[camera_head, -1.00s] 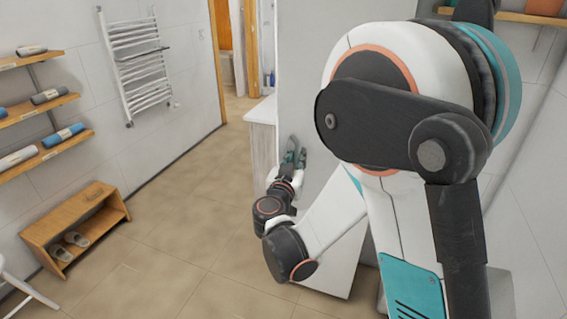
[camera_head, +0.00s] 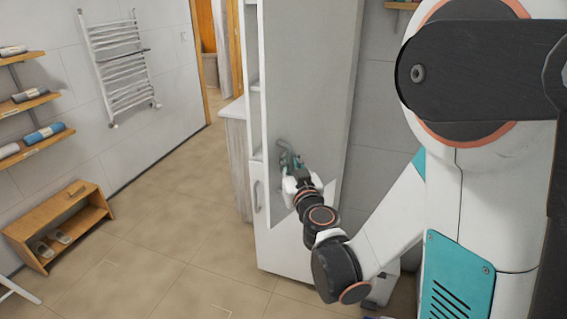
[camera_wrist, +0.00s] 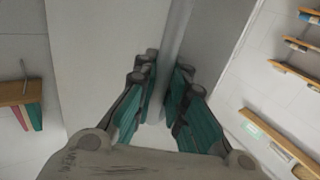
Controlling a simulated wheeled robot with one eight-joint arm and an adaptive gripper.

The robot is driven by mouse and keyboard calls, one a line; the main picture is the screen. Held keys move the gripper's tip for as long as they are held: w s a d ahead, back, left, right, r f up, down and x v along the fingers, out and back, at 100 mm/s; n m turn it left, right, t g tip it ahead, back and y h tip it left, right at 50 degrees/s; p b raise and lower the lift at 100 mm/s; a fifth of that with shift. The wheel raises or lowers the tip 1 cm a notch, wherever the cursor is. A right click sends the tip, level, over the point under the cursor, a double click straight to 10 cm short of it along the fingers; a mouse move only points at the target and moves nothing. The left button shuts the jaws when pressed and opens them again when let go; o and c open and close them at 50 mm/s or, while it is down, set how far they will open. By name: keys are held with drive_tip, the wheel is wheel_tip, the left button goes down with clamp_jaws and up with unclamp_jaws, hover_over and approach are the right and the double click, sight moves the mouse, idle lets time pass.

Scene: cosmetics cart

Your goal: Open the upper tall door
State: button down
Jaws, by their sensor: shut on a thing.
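The upper tall door (camera_head: 310,75) is a white-grey panel on the tall white cabinet, standing partly open in the head view. Shelves of the cabinet's inside (camera_head: 253,75) show in a narrow gap along its left edge. My gripper (camera_head: 289,158) is at the lower left part of this door. In the wrist view my gripper (camera_wrist: 163,88) has its teal fingers on either side of a grey upright bar (camera_wrist: 178,35), which looks like the door's handle, and is shut on it. The exact contact is hidden by the fingers.
The lower door, with a handle (camera_head: 257,196), is closed below. A counter unit (camera_head: 236,160) stands beside the cabinet. A wooden shoe bench (camera_head: 60,222), a towel rail (camera_head: 122,65) and wall shelves (camera_head: 30,103) are at the left. The floor (camera_head: 165,215) between is clear.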

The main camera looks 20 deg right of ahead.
drive_tip(key=s+d+n+y+b, duration=0.1)
drive_tip(key=s+d+n+y, duration=0.1)
drive_tip(key=s+d, duration=0.5)
drive_tip(key=shift+d+y, duration=0.2)
drive_tip(key=shift+y, duration=0.3)
idle(0.3)
drive_tip(key=shift+s, duration=0.1)
drive_tip(key=c, duration=1.6)
unclamp_jaws()
drive_tip(key=shift+s, duration=0.1)
